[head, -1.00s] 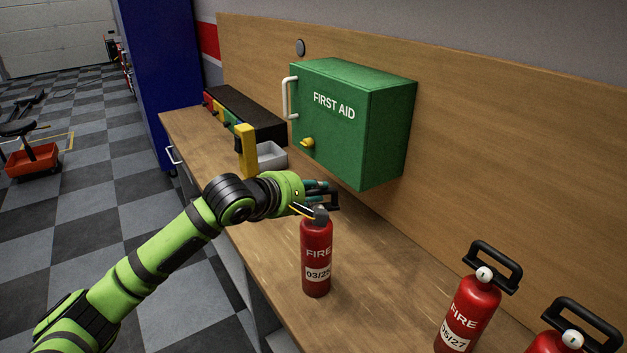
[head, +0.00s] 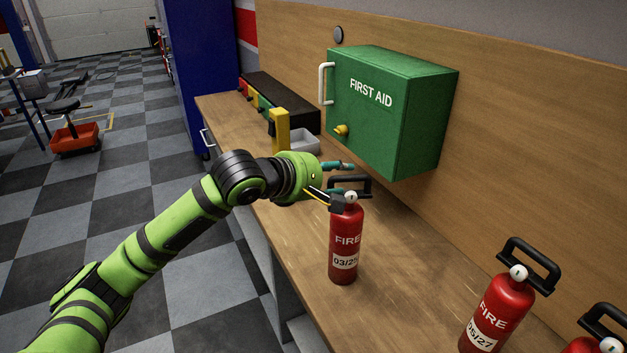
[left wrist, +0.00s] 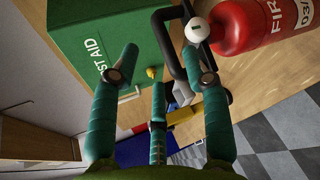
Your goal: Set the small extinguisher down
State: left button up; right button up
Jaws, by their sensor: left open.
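The small red extinguisher (head: 344,243), labelled "FIRE" and 03/25, stands upright on the wooden bench (head: 420,285). It has a white gauge and a black loop handle on top. My left gripper (head: 340,184) is open beside the handle, its teal fingers spread, with one finger above the handle. In the left wrist view the spread fingers (left wrist: 158,72) show, with the black handle (left wrist: 174,50) near the right finger and the red body (left wrist: 248,22) at upper right. Whether a finger touches the handle I cannot tell. My right gripper is not in view.
Two more red extinguishers (head: 497,308) (head: 597,345) stand at the right. A green first aid box (head: 393,115) is on the wooden back panel. A yellow object (head: 280,132), a grey tray (head: 300,139) and a black bin row (head: 283,100) lie farther along the bench.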

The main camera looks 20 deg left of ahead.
pick_arm(q)
jog(key=b+v, duration=0.1)
jog(key=v, duration=0.6)
jog(key=shift+s+b, duration=0.35)
jog(key=shift+b, duration=0.05)
jog(key=shift+a, duration=0.1)
